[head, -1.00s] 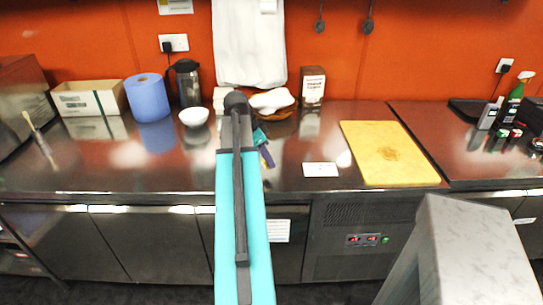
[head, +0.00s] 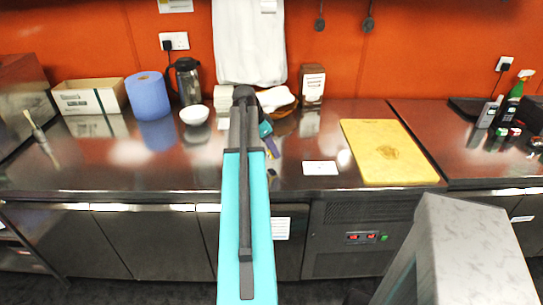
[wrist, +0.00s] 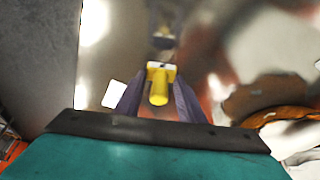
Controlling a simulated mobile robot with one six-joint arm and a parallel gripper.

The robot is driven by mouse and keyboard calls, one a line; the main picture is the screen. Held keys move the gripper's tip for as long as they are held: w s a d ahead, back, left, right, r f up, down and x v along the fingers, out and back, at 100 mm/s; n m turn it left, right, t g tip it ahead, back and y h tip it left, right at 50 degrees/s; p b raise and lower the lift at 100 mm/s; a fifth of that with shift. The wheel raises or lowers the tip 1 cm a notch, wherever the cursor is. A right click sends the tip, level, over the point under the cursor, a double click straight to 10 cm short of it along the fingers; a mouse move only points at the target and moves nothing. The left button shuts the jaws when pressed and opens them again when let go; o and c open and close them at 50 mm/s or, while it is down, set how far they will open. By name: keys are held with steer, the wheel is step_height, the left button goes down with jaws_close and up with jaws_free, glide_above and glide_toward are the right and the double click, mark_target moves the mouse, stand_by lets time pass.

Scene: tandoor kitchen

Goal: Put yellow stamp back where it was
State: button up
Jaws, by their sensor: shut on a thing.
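The yellow stamp (wrist: 158,88) sits between the two purple-grey fingers of my gripper (wrist: 157,98) in the wrist view. The fingers are shut on it, and it is above the shiny steel counter. In the head view my gripper (head: 269,142) is partly hidden behind my own arm, left of the white card.
A white card (head: 320,168) lies on the steel counter (head: 200,172), with a yellow cutting board (head: 386,155) to its right. A white bowl (head: 194,115), blue roll (head: 148,97) and steel flask (head: 187,84) stand left. A brown box (head: 312,84) stands behind.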

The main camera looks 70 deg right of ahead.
steer(key=shift+d, duration=0.75)
steer(key=shift+a+f+p, duration=0.2)
steer(key=shift+f+p, duration=0.35)
steer(key=shift+f, duration=1.25)
steer(key=shift+f, duration=0.15)
steer(key=o, duration=0.8)
steer(key=shift+o, duration=0.2)
steer(key=shift+r, duration=0.25)
steer(key=b+v, duration=0.1)
steer(key=v, duration=1)
steer(key=shift+r+b, duration=0.4)
steer(key=shift+w, duration=0.1)
